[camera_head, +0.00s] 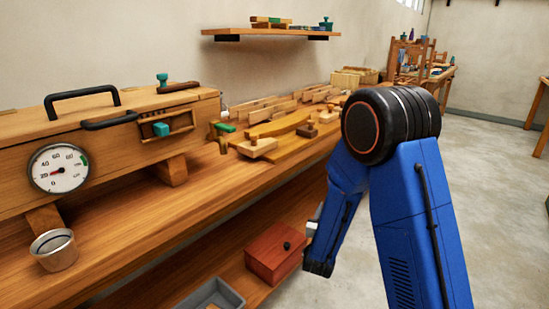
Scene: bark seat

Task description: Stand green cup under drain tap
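No cup that is clearly green shows. My blue arm fills the right side and bends down in front of the bench. A small pale part near its end (312,229) may belong to my gripper; its fingers are hidden, so its opening cannot be told.
The wooden box (110,150) has black handles, a dial (59,168) and a teal-knobbed valve (162,80). Wooden pieces lie along the bench (150,228) to the right. A red box (275,254) and grey tray (211,294) sit on the lower shelf. Floor at right is free.

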